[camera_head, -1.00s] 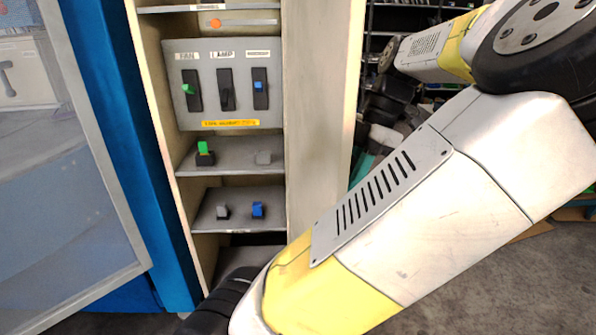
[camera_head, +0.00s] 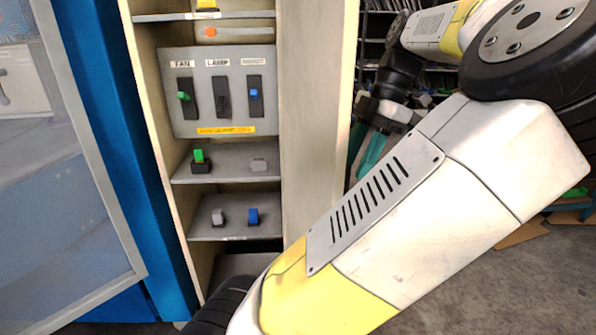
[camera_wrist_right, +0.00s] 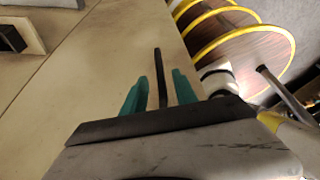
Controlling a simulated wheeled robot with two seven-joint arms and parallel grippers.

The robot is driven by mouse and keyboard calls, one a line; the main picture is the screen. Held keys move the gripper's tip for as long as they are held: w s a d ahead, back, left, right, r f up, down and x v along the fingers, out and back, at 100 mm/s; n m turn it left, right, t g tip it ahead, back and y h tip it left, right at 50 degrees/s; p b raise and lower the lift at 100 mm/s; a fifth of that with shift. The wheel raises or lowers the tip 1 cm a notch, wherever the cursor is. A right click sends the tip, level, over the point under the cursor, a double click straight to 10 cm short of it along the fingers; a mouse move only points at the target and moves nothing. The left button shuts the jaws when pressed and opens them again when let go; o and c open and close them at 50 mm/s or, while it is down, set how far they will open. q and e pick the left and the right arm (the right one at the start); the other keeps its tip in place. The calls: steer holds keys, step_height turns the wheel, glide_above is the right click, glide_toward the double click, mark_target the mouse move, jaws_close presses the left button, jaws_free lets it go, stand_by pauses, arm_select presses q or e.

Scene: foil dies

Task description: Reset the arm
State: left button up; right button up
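My right arm (camera_head: 430,200) crosses the right half of the head view. My right gripper (camera_head: 367,150) has teal fingers and hangs behind that arm, just right of the cabinet's pale side wall. In the right wrist view my right gripper (camera_wrist_right: 158,92) shows two teal fingers standing apart. A thin dark bar (camera_wrist_right: 160,75) shows between them with gaps on both sides; I cannot tell what it is. My left gripper is not in view.
The open cabinet (camera_head: 318,100) holds a grey panel (camera_head: 212,122) with FAN and LAMP switches and a third. Shelves below carry green, grey and blue blocks. A glass door (camera_head: 60,200) stands left. In the right wrist view, yellow-edged round shelves (camera_wrist_right: 240,45) stand beside a pale panel.

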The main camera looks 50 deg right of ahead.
steer(key=shift+v, duration=1)
